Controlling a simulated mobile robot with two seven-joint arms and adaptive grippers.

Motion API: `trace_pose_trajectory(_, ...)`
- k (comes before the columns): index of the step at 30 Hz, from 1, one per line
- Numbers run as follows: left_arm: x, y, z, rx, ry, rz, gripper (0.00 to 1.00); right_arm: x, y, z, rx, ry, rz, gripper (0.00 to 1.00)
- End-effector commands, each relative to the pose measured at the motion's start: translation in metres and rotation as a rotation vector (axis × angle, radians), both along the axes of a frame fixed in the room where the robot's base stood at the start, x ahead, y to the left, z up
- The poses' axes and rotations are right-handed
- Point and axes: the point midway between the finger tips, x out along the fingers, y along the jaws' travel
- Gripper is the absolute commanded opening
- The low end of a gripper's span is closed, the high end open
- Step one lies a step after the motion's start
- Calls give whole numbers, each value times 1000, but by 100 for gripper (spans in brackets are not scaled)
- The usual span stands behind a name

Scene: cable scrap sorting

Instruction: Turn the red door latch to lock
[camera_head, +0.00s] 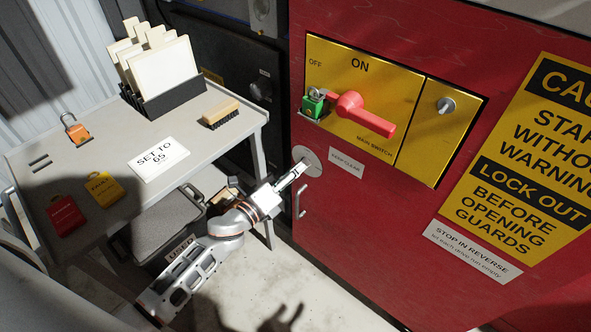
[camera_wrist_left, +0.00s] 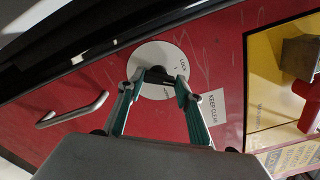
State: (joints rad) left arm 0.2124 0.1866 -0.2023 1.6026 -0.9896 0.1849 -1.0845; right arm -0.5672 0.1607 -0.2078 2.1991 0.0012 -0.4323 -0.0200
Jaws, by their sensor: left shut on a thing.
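The latch on the red door is a round pale disc (camera_head: 314,156) with a dark knob at its centre. In the left wrist view the disc (camera_wrist_left: 151,54) carries the word LOCK near its upper right and more lettering lower down, partly hidden. The dark knob (camera_wrist_left: 157,76) sits between the fingers of my left gripper (camera_wrist_left: 160,82). My left gripper (camera_head: 302,166) reaches the disc from the lower left in the head view and is shut on the knob. The fingers hide part of the knob, and its exact angle is hard to read. My right gripper is not in view.
A metal door handle (camera_head: 299,201) stands out just below the disc. A red switch lever (camera_head: 366,115) and a green padlock (camera_head: 314,102) are on the yellow panel above. A grey table (camera_head: 225,150) with tags, a brush and cards stands left of the door.

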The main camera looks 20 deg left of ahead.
Motion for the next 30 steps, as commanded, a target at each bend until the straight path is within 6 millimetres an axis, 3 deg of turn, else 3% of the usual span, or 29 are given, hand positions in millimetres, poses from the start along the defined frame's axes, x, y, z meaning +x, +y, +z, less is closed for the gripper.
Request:
trace_pose_trajectory(15, 2, 2, 4, -406, 143, 0, 13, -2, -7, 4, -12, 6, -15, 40)
trace_pose_trajectory(30, 1, 2, 1, -553, 198, 1, 13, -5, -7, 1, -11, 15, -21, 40)
